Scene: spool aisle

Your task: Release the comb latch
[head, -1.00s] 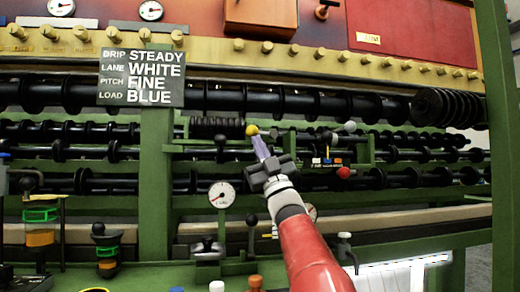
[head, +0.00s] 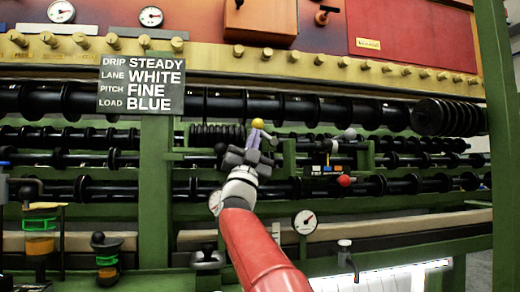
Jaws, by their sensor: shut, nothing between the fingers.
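A small yellow ball knob (head: 257,123) shows at the middle of the machine, beside a dark ribbed coil (head: 216,134) that looks like the comb. I cannot tell for sure that the knob belongs to the comb latch. My gripper (head: 253,138) is shut and empty, with its pale fingertips just below the knob. Whether they touch it I cannot tell. My gripper and wrist hide the parts behind them.
Right of my gripper are a grey ball knob (head: 350,133) and a red ball knob (head: 344,181). Black rollers (head: 110,160) run across behind. A green post (head: 155,215) stands left, with a sign (head: 141,85) on it. A gauge (head: 304,222) sits low right of my arm.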

